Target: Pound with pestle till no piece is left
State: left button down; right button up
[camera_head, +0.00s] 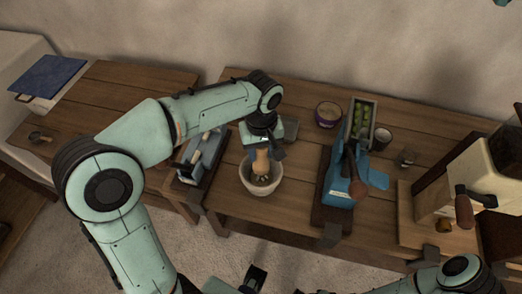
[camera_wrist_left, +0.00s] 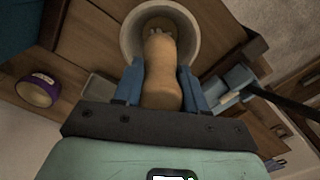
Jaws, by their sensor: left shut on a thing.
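My left gripper (camera_head: 263,151) is shut on the wooden pestle (camera_head: 261,165). It holds the pestle about upright over the pale mortar (camera_head: 246,183), with the lower end inside the bowl. In the left wrist view the pestle (camera_wrist_left: 162,75) sits between the two blue fingers and reaches into the mortar (camera_wrist_left: 127,38). A few small pale pieces (camera_wrist_left: 156,30) show by the pestle's lower end; the pestle hides part of the bowl's floor. My right arm shows at the bottom of the head view; whether its gripper is open or shut is unclear.
To the right is a blue press-like device (camera_head: 338,180) with a trough of green items (camera_head: 361,116). A purple tub (camera_head: 328,114) and dark cup (camera_head: 381,138) stand behind. A cream grinder (camera_head: 462,180) is far right.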

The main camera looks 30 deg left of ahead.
pick_arm(q)
jog(key=shift+f, duration=0.1)
jog(key=shift+f+b, duration=0.55)
jog(key=shift+f, duration=0.05)
jog(key=shift+f, duration=0.1)
jog(key=shift+f+b, duration=1)
jog(key=shift+f, duration=0.45)
jog(key=shift+r, duration=0.15)
notch_tip(320, 180, up, 4)
jog(key=p, duration=0.3)
jog(key=shift+r+p, duration=0.2)
jog(key=shift+p, duration=0.2)
jog(key=shift+f, duration=0.1)
